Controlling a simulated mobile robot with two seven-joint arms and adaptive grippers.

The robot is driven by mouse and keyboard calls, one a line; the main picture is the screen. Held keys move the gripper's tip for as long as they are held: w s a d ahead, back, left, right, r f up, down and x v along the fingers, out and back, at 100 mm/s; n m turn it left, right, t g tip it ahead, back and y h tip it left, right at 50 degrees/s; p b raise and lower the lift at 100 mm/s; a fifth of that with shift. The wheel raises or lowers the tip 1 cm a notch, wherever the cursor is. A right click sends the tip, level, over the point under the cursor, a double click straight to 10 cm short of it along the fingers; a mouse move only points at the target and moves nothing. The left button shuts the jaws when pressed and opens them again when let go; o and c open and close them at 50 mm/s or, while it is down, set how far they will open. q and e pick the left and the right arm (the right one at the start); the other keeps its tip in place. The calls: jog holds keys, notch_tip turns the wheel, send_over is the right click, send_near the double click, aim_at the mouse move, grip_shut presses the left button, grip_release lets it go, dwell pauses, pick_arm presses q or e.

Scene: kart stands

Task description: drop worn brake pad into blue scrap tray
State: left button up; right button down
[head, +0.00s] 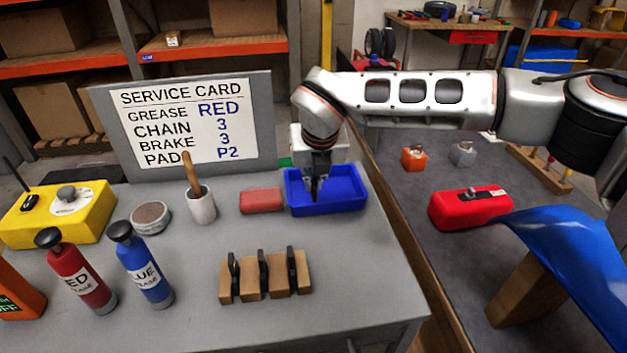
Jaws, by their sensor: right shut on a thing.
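My right gripper (315,192) points down into the tray from above. It is shut on a small dark thing, which I take to be the worn brake pad; fingers and pad are hard to tell apart at this size. I cannot tell whether the pad touches the tray floor. A wooden rack (250,294) at the front of the bench holds 3 dark upright pads. My left gripper is not in view.
A red block (261,201) lies just left of the tray. Further left are a white cup (201,206) with a wooden handle, a round tin (151,218), red and blue bottles (145,266) and a yellow box (60,214). The front right of the bench is clear.

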jog(key=shift+f, duration=0.4)
jog(key=shift+f, duration=0.2)
jog(key=c, duration=2.2)
grip_release()
jog(key=shift+c, duration=0.2)
jog(key=shift+r, duration=0.1)
